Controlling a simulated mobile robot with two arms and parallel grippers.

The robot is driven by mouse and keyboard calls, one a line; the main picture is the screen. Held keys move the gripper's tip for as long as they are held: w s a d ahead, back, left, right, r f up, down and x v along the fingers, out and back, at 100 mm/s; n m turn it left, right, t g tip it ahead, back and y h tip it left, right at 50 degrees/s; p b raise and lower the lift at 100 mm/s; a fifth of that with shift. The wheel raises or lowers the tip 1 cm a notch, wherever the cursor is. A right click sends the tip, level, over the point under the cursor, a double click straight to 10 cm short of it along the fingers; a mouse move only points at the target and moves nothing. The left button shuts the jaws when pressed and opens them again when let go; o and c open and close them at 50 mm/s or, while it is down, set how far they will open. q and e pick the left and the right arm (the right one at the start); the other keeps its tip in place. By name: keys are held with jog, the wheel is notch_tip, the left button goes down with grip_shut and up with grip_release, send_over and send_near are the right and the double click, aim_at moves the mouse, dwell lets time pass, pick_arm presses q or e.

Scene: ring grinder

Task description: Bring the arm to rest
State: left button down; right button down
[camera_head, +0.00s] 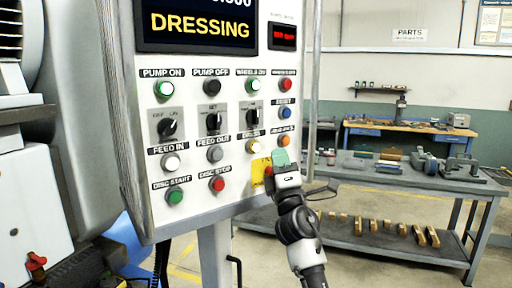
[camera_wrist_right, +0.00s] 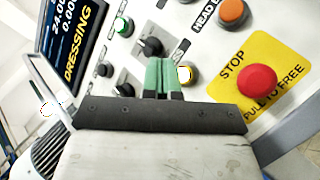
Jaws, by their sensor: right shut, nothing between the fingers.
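My right arm reaches up from the lower right in the head view, with its right gripper (camera_head: 281,160) close in front of the lower right part of the white control panel (camera_head: 228,200). In the right wrist view the two green fingers of the right gripper (camera_wrist_right: 165,76) are together with nothing between them. Their tips are near a lit yellowish button (camera_wrist_right: 184,73) and a black selector knob (camera_wrist_right: 150,46); I cannot tell whether they touch the panel. The red stop button (camera_wrist_right: 257,83) on its yellow plate is to the right of the fingers. My left gripper is not in view.
The panel's display (camera_head: 200,25) reads DRESSING. A grey metal table (camera_head: 370,180) with tools and a lower shelf stands behind the arm to the right. A wooden-topped workbench (camera_head: 415,132) stands at the back wall. Machine parts (camera_head: 25,180) fill the left side.

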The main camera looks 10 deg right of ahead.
notch_tip(320, 180, down, 39)
jog(key=m+g, duration=0.6)
jog(key=g, duration=0.3)
jog(key=s+f+m+g, duration=0.15)
jog(key=s+f, duration=0.25)
jog(key=f, duration=0.4)
jog(key=s+f+m+g, duration=0.15)
jog(key=s+f, duration=0.25)
jog(key=f, duration=0.5)
jog(key=s+d+f+m+g, duration=0.1)
jog(key=s+f+m+g, duration=0.45)
jog(key=s+f, duration=1.7)
jog(key=s+f+m+g, duration=0.1)
jog(key=s+f+g, duration=0.1)
jog(key=s, duration=0.7)
jog(key=s+d+f+m+g, duration=0.1)
jog(key=s+f+g, duration=0.2)
jog(key=s, duration=0.7)
jog(key=s+f+m+g+b, duration=0.1)
jog(key=s+f+g, duration=0.1)
jog(key=s, duration=0.8)
jog(key=shift+d+f+g, duration=0.35)
